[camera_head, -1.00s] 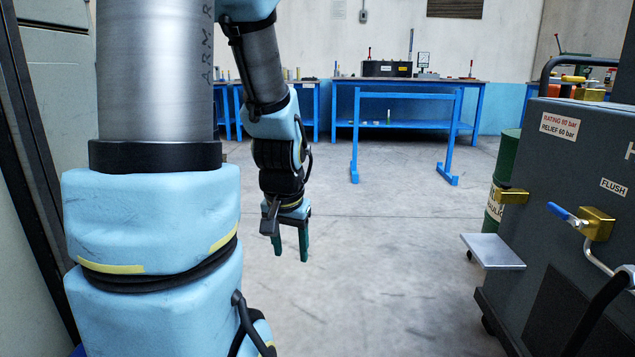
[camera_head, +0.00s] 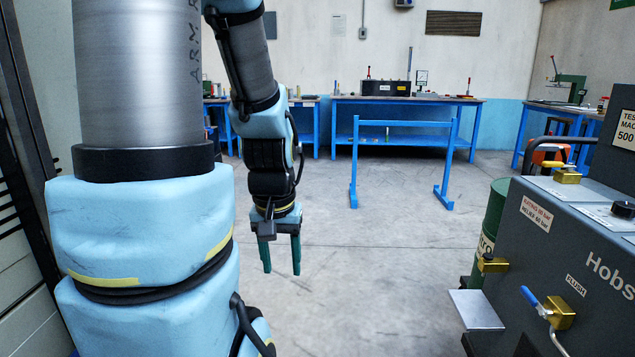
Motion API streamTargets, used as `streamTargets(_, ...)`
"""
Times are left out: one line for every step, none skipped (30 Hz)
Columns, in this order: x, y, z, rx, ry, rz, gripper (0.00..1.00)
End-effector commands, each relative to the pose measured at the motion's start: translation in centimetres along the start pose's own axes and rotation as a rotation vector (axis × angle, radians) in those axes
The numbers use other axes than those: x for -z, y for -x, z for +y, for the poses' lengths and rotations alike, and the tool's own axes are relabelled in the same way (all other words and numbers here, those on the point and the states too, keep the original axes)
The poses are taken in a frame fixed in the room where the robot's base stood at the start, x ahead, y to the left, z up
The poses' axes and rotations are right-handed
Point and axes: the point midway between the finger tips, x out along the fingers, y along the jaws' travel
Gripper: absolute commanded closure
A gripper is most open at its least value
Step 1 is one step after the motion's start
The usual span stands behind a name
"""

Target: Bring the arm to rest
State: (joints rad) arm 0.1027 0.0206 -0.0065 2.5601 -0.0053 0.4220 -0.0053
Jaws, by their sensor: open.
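My gripper (camera_head: 281,268) hangs at the end of my blue and grey arm, left of the middle of the head view. Its two dark green fingers point down and stand apart, with nothing between them. It is over bare concrete floor and touches nothing that I can see. My arm's large upper links fill the left of the view and hide part of the room behind them.
A grey test machine (camera_head: 585,270) with a blue-handled valve stands at right, a small metal shelf (camera_head: 475,310) and green drum (camera_head: 490,230) beside it. A blue frame stand (camera_head: 404,124) and blue workbench (camera_head: 430,100) are ahead. Open floor (camera_head: 370,250) lies between. Grey cabinets stand at far left.

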Motion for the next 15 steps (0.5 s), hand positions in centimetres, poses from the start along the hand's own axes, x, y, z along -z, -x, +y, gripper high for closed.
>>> streamTargets(0.5,3.4,0.0,0.0,0.0,0.0,0.45)
streamTargets(0.6,4.3,0.0,0.0,0.0,0.0,0.45)
streamTargets(0.8,5.6,0.0,0.0,0.0,0.0,0.45)
streamTargets(0.9,6.5,0.0,0.0,0.0,0.0,0.45)
streamTargets(1.1,7.4,0.0,0.0,0.0,0.0,0.45)
streamTargets(1.2,8.6,0.0,0.0,0.0,0.0,0.45)
streamTargets(1.3,9.4,0.0,0.0,0.0,0.0,0.45)
streamTargets(1.4,10.2,0.0,0.0,0.0,0.0,0.45)
streamTargets(1.6,11.1,0.0,0.0,0.0,0.0,0.45)
streamTargets(1.6,11.6,0.0,0.0,0.0,0.0,0.45)
streamTargets(1.7,12.2,0.1,0.0,0.0,0.0,0.45)
streamTargets(1.8,12.7,0.1,0.0,-0.001,0.0,0.45)
streamTargets(1.8,13.1,0.1,0.0,-0.001,0.0,0.45)
streamTargets(1.9,13.3,0.1,0.0,0.0,0.0,0.45)
streamTargets(1.9,13.6,0.1,0.0,0.0,0.0,0.45)
